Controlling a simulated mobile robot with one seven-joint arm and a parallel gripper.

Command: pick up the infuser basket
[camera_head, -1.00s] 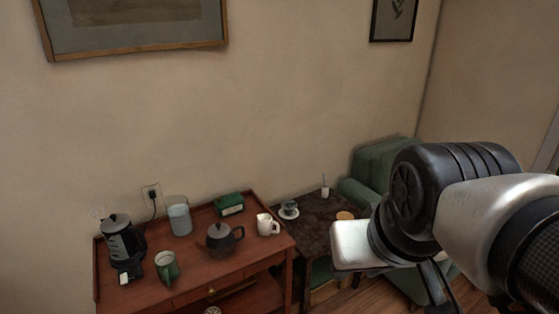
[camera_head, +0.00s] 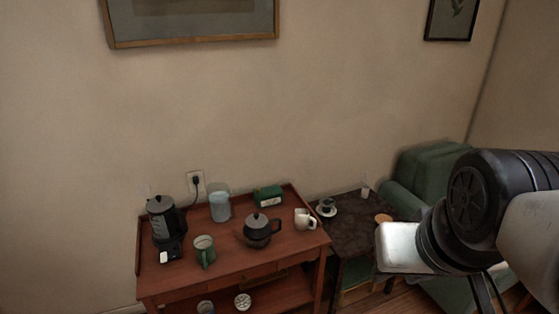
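I cannot single out the infuser basket for certain. A small pale round thing (camera_head: 242,301) with dark marks is on the lower shelf of the wooden cart, too small to identify. A grey cup-like thing (camera_head: 205,307) beside it is cut by the bottom edge. A dark teapot (camera_head: 258,231) with a grey lid stands on the cart top. My gripper (camera_head: 488,296) is at the lower right, well right of the cart. Only thin dark parts of it show below my wrist, so its opening is unclear.
The cart top (camera_head: 233,264) also carries a black kettle (camera_head: 164,222), green mug (camera_head: 204,251), clear container (camera_head: 220,207), green box (camera_head: 268,196) and white pitcher (camera_head: 305,219). A dark side table (camera_head: 355,232) holds a cup on a saucer. A green armchair (camera_head: 425,172) stands behind my arm.

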